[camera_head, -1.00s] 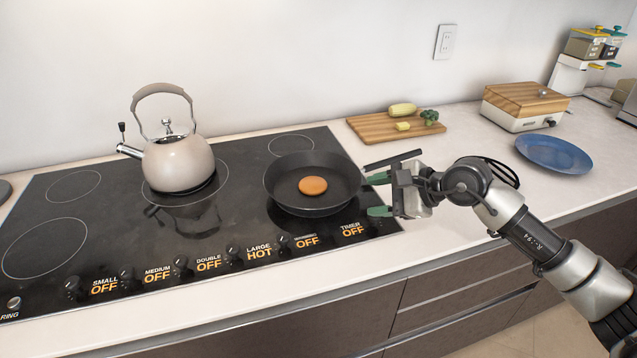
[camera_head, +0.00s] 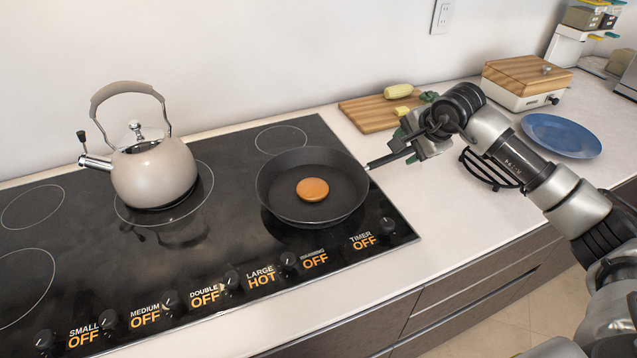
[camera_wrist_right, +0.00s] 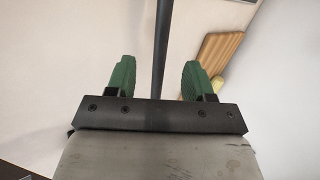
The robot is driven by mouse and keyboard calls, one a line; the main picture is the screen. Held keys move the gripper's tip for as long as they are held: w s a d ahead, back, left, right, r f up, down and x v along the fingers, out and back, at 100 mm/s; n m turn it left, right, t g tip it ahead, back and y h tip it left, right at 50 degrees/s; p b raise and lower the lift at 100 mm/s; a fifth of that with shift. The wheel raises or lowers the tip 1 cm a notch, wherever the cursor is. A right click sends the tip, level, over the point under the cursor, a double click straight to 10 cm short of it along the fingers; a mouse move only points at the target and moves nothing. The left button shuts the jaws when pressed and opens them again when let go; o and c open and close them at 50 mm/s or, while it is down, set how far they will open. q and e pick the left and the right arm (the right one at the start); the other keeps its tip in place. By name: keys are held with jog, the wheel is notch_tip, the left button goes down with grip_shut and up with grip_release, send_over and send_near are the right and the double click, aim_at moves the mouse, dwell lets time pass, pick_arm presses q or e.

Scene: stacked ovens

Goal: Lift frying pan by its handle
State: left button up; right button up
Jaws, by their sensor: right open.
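A black frying pan (camera_head: 313,211) sits on the right part of the black cooktop, with a round orange-brown item (camera_head: 312,189) in it. Its dark handle (camera_head: 388,159) points right toward my right gripper (camera_head: 408,140). In the right wrist view the handle (camera_wrist_right: 162,50) runs between the two green fingertips of the right gripper (camera_wrist_right: 158,78), with a gap on each side. The gripper is open around the handle's line; whether a finger touches it I cannot tell. My left gripper is not in view.
A beige kettle (camera_head: 154,172) stands on the cooktop (camera_head: 60,270) left of the pan. Behind the gripper lies a wooden cutting board (camera_head: 366,113) with vegetables. A blue plate (camera_head: 561,136) and a wood-topped appliance (camera_head: 524,80) are at right. The counter front right of the cooktop is clear.

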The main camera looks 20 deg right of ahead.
aim_at(393, 156)
jog(key=shift+x, duration=0.95)
jog(key=x, duration=0.1)
jog(key=p+x, duration=0.1)
jog(key=x, duration=0.3)
jog(key=shift+w+a+p, duration=0.1)
jog(key=shift+a+p, duration=0.2)
jog(key=shift+w+f, duration=0.15)
jog(key=shift+f, duration=0.05)
jog(key=c, duration=0.4)
grip_shut()
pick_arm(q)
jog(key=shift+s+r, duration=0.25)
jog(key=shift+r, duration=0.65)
pick_arm(e)
jog(key=shift+r, duration=0.15)
